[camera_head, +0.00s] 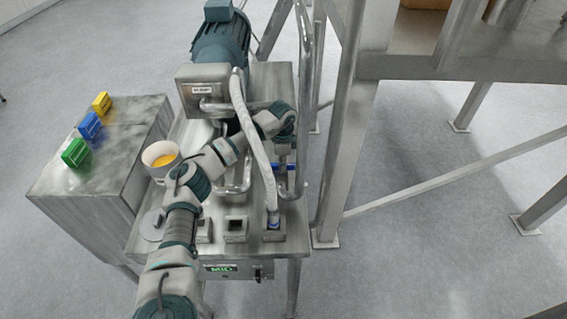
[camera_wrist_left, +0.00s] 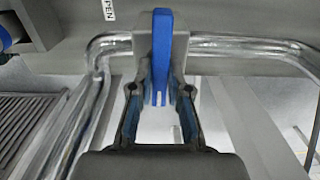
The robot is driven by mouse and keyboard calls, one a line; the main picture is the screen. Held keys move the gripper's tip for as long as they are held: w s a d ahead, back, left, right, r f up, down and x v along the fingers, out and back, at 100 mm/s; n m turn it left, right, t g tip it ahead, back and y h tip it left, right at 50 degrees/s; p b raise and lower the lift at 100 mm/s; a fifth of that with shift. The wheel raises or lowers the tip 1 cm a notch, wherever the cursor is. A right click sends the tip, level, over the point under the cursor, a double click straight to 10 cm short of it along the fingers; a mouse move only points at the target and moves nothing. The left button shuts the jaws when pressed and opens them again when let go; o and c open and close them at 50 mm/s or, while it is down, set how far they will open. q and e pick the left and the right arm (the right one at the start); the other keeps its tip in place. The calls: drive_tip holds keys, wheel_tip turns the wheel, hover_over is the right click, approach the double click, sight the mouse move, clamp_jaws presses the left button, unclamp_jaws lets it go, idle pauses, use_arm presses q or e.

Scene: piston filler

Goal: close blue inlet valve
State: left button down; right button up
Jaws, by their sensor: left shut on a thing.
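The blue inlet valve handle (camera_wrist_left: 162,45) is an upright blue bar in the middle of the left wrist view. A small blue part of it also shows in the head view (camera_head: 292,167), beside the steel pipes of the machine. My left gripper (camera_wrist_left: 160,75) has a finger on each side of the handle and is shut on it. In the head view the left gripper (camera_head: 283,165) points down and is partly hidden by pipes. My right gripper is not in view.
Bent steel pipes (camera_wrist_left: 85,110) run close on both sides of the gripper. A label reading "PEN" (camera_wrist_left: 110,10) is partly cut off. A white hose (camera_head: 255,140) hangs near my arm. A cup with orange contents (camera_head: 163,160) and coloured boxes (camera_head: 90,125) stand at left.

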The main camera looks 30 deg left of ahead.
use_arm(q)
drive_tip(key=shift+a+f+n, duration=0.15)
drive_tip(key=shift+n, duration=0.15)
drive_tip(key=c, duration=1.1)
unclamp_jaws()
drive_tip(key=shift+a, duration=0.2)
wheel_tip(320, 180, up, 12)
drive_tip(key=shift+a+f, duration=0.1)
drive_tip(key=shift+f, duration=0.1)
